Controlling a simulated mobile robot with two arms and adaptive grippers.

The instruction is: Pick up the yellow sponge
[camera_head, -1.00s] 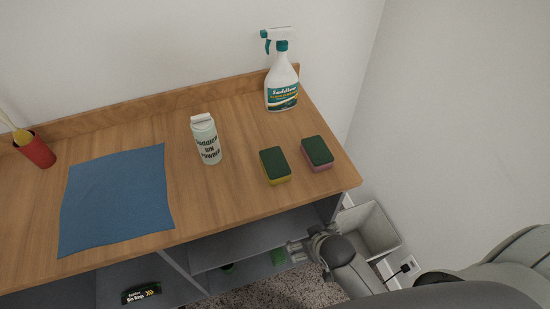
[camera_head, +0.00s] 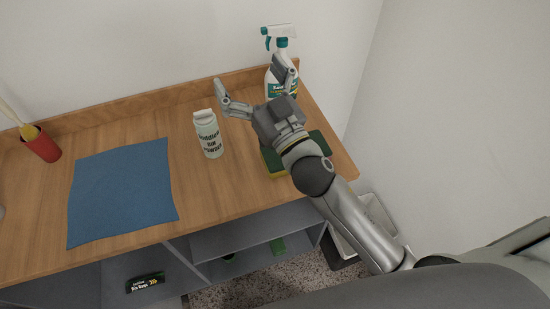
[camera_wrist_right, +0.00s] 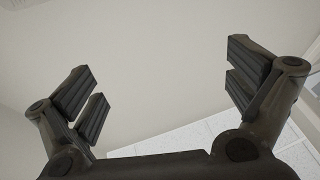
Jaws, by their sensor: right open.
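The yellow sponge (camera_head: 270,164) with a dark green top lies on the wooden shelf top. My right arm covers much of it in the head view. My right gripper (camera_head: 250,88) is open and empty, above the shelf top, with its fingers pointing toward the back wall, past the sponge. In the right wrist view the open fingers (camera_wrist_right: 160,90) have only wall and ceiling between them. A second, pink sponge with a green top (camera_head: 320,141) lies to the right, mostly hidden behind my arm. My left gripper is not in view.
A white powder bottle (camera_head: 208,135) stands left of the sponge. A spray bottle (camera_head: 281,45) stands at the back, partly behind my right gripper. A blue cloth (camera_head: 122,192) and a red cup (camera_head: 41,146) are further left. A bin (camera_head: 372,212) stands on the floor at right.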

